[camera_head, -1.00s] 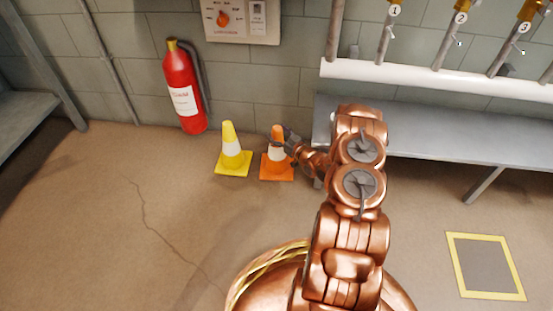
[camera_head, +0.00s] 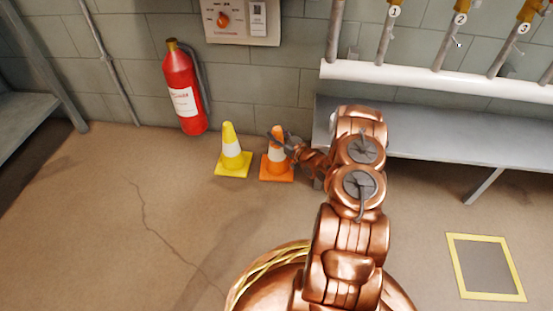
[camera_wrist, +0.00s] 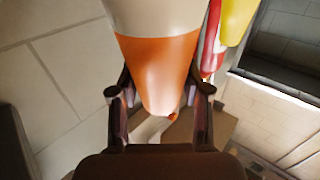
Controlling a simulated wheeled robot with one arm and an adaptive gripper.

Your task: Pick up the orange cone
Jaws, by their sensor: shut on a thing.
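The orange cone (camera_head: 277,168) with a white band stands upright on the floor by the wall, on its square orange base. My gripper (camera_head: 280,141) reaches it from the right and is shut on its upper part. In the wrist view the cone's orange tip (camera_wrist: 158,75) and white band lie between the two fingers of my gripper (camera_wrist: 160,100). The head view does not clearly show whether the base is off the floor.
A yellow cone (camera_head: 232,155) with a white band stands close to the left. A red fire extinguisher (camera_head: 182,90) is against the wall. A grey bench (camera_head: 430,135) is to the right. A yellow-framed floor plate (camera_head: 485,266) lies front right. The floor at left is clear.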

